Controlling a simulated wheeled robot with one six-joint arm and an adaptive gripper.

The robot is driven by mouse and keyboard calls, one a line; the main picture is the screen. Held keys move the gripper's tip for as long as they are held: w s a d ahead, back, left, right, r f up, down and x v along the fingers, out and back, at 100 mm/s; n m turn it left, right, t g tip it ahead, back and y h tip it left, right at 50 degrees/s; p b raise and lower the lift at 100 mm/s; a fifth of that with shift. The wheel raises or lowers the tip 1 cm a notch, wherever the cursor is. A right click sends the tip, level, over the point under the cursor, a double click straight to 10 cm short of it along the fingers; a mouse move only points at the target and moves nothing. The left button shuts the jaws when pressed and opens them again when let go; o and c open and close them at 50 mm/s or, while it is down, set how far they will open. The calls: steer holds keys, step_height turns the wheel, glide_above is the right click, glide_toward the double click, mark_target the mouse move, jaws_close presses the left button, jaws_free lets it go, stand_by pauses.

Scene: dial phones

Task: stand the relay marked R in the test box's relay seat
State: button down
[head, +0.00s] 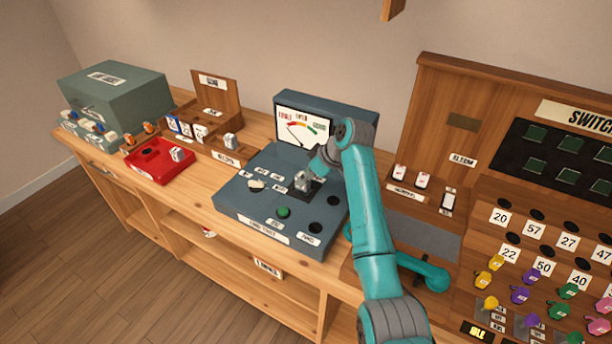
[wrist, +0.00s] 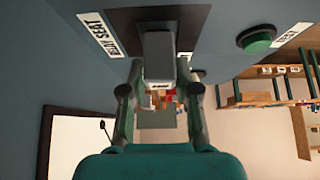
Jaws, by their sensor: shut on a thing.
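My gripper (head: 305,177) is over the blue-grey test box (head: 240,186) on the bench. In the wrist view my gripper (wrist: 160,88) is shut on a pale grey block-shaped relay (wrist: 159,55), one finger on each side. Its mark cannot be read in either view. The relay seat (wrist: 122,18) is a dark panel labelled RELAY SEAT, with the relay's far end right at it. The relay looks upright over the seat in the head view, but whether it touches or sits in the seat is hidden.
A meter (head: 303,128) stands at the box's back, and a green button (head: 283,212) is near its front. A red tray (head: 150,171) with a pale block and a wooden rack (head: 208,112) of relays are left. A switchboard (head: 540,250) with coloured plugs is right.

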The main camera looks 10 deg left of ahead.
steer(key=shift+f, duration=0.5)
steer(key=c, duration=0.5)
jaws_free()
steer(key=shift+c, duration=0.2)
steer(key=shift+r, duration=0.1)
steer(key=shift+r, duration=3.65)
step_height(320, 180, up, 4)
